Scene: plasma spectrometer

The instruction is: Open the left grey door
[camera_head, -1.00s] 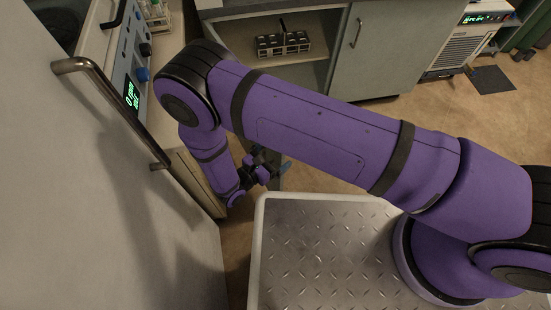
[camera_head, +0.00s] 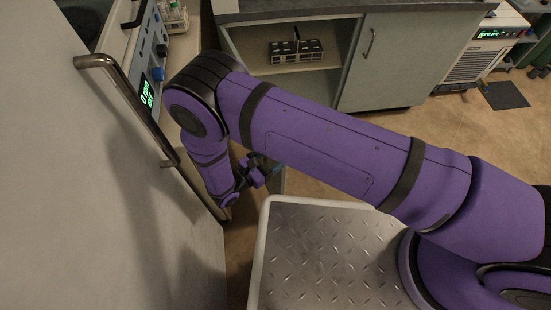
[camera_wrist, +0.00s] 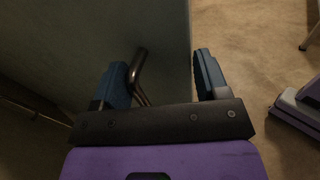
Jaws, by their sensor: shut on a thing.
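The left grey door (camera_wrist: 80,45) fills the upper left of the wrist view, with its free edge running down the middle. Its dark metal handle (camera_wrist: 140,72) stands between the two blue fingers, close to the left one. My gripper (camera_wrist: 162,80) is shut on the handle, though the fingers look wide apart and exact contact is hard to see. In the head view my gripper (camera_head: 262,170) is small below the arm's elbow. The door (camera_head: 278,180) shows there only as a narrow grey strip beside it, swung out from the cabinet, mostly hidden by my arm.
The cabinet's left bay is open, with a dark rack (camera_head: 296,51) on its shelf. The right grey door (camera_head: 400,60) is closed. A large pale panel with a bar handle (camera_head: 125,105) stands close at left, beside an instrument (camera_head: 148,60).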

